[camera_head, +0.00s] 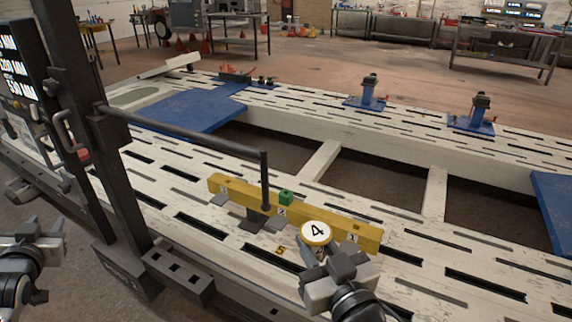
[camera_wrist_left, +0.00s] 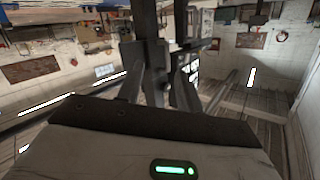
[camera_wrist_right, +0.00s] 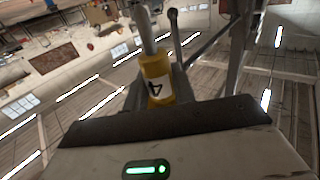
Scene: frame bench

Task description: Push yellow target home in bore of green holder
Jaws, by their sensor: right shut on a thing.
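The yellow target (camera_head: 316,232) has a pale round face marked 4 with a yellow rim. My right gripper (camera_head: 316,249) is shut on it, in front of the yellow bar. In the right wrist view the target (camera_wrist_right: 156,76) is a yellow cylinder with a white 4 label between the fingers. The green holder (camera_head: 286,197) is a small block at the bar's middle, behind and left of the target and apart from it. Its bore is too small to make out. My left gripper (camera_head: 45,228) is at the lower left, away from both; its jaw opening is unclear.
The yellow bar (camera_head: 222,187) with number labels lies on the slotted pale bench frame (camera_head: 165,190). A dark post (camera_head: 85,130) with a horizontal arm and upright rod (camera_head: 264,182) stands left of the holder. Blue clamps (camera_head: 368,95) stand on the far rail.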

